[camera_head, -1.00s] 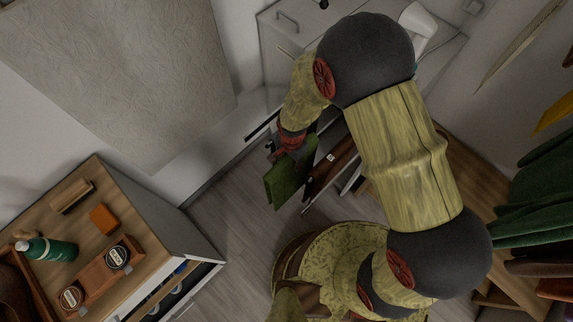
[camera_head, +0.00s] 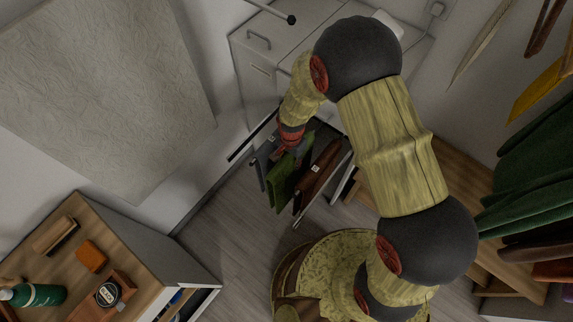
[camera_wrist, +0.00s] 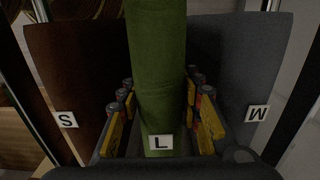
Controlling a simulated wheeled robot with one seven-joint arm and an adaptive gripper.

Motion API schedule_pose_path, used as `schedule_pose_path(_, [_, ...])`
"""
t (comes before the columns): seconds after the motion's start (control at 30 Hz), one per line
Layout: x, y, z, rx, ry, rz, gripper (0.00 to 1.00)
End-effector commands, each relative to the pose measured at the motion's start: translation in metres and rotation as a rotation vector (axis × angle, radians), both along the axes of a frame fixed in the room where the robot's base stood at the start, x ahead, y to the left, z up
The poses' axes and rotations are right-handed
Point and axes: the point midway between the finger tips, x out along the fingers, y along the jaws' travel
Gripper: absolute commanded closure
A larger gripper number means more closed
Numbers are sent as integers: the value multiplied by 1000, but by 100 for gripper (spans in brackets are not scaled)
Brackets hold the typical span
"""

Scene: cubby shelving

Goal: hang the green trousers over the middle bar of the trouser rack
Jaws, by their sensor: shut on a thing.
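The green trousers (camera_head: 283,182) hang folded between two other garments on the pull-out trouser rack (camera_head: 252,137). In the wrist view the green trousers (camera_wrist: 157,70) run up the middle, with an "L" tag at the near end. My gripper (camera_wrist: 160,110) has its yellow-padded fingers on both sides of the green cloth and is shut on it. In the head view my gripper (camera_head: 294,148) is at the top of the green trousers. The middle bar is hidden under the cloth and gripper, so I cannot tell whether the trousers rest on it.
Brown trousers (camera_wrist: 80,80) tagged "S" hang close on the left in the wrist view, and grey trousers (camera_wrist: 235,70) tagged "M" close on the right. A white cabinet (camera_head: 285,50) stands behind the rack. A wooden-topped cabinet (camera_head: 120,255) stands at lower left.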

Motion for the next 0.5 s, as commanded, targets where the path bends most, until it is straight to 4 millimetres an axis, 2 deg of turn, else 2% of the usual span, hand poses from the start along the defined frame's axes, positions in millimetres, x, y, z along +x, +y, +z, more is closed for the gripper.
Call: schedule_pose_path(0.5, [33, -25, 0, 1, -2, -2, 100])
